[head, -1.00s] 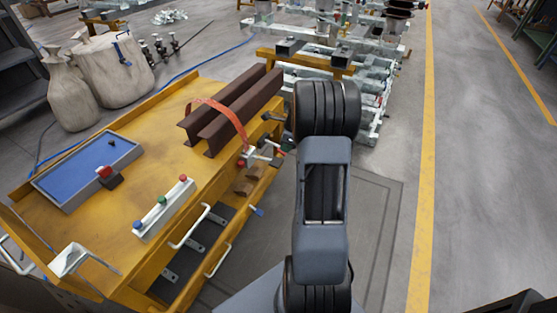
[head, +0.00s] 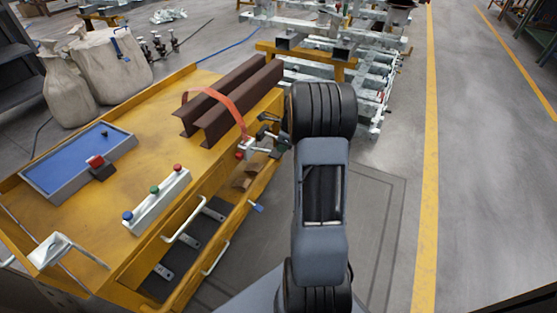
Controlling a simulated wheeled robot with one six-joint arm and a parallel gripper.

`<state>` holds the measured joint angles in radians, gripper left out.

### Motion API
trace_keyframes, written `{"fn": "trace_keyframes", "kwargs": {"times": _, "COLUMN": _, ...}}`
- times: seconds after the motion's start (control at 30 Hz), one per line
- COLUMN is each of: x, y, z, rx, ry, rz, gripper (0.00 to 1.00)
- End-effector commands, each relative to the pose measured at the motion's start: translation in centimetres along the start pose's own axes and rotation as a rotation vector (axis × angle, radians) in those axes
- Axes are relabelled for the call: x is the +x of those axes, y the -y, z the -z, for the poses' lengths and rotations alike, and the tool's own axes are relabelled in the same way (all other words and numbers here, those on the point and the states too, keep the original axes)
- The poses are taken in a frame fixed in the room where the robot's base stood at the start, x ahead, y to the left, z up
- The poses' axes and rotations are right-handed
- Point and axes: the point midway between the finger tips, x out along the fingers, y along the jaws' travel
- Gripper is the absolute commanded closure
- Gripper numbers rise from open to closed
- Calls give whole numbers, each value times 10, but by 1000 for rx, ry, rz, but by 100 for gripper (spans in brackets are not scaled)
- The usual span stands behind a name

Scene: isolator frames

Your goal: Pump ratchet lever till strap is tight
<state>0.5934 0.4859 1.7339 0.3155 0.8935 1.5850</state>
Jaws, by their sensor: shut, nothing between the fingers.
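An orange strap (head: 222,101) runs over two brown steel beams (head: 236,98) on the yellow bench. It comes down to a small metal ratchet (head: 252,149) at the bench's right edge. A red part (head: 240,155) shows at the ratchet's left end. The lever's exact angle and the strap's tension are too small to tell. My gripper (head: 271,134) is a dark shape right beside the ratchet, partly hidden by my arm. It looks shut and empty. I cannot tell whether it touches the lever.
The yellow bench (head: 70,222) also carries a blue-lined tray (head: 70,165), a red-buttoned box (head: 99,166) and a strip with coloured knobs (head: 157,200). Metal racks (head: 370,70) stand behind. Sacks (head: 113,65) stand at left. The floor (head: 385,200) right of my arm is clear.

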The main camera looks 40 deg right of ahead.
Motion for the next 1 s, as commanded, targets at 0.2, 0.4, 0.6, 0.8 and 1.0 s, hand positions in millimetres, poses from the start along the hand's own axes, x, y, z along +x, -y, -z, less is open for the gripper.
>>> {"fn": "trace_keyframes", "kwargs": {"times": 0.2, "x": 16, "y": 0, "z": 0, "rx": -1, "ry": 0, "rz": 0, "gripper": 100}}
{"fn": "trace_keyframes", "kwargs": {"times": 0.4, "x": 15, "y": 0, "z": -1, "rx": -1, "ry": 0, "rz": 0, "gripper": 100}}
{"fn": "trace_keyframes", "kwargs": {"times": 0.6, "x": 16, "y": 0, "z": 0, "rx": -1, "ry": 0, "rz": -1, "gripper": 100}}
{"fn": "trace_keyframes", "kwargs": {"times": 0.8, "x": 29, "y": 0, "z": 3, "rx": 0, "ry": 0, "rz": -2, "gripper": 100}}
{"fn": "trace_keyframes", "kwargs": {"times": 1.0, "x": 50, "y": -1, "z": 8, "rx": 1, "ry": 1, "rz": -2, "gripper": 100}}
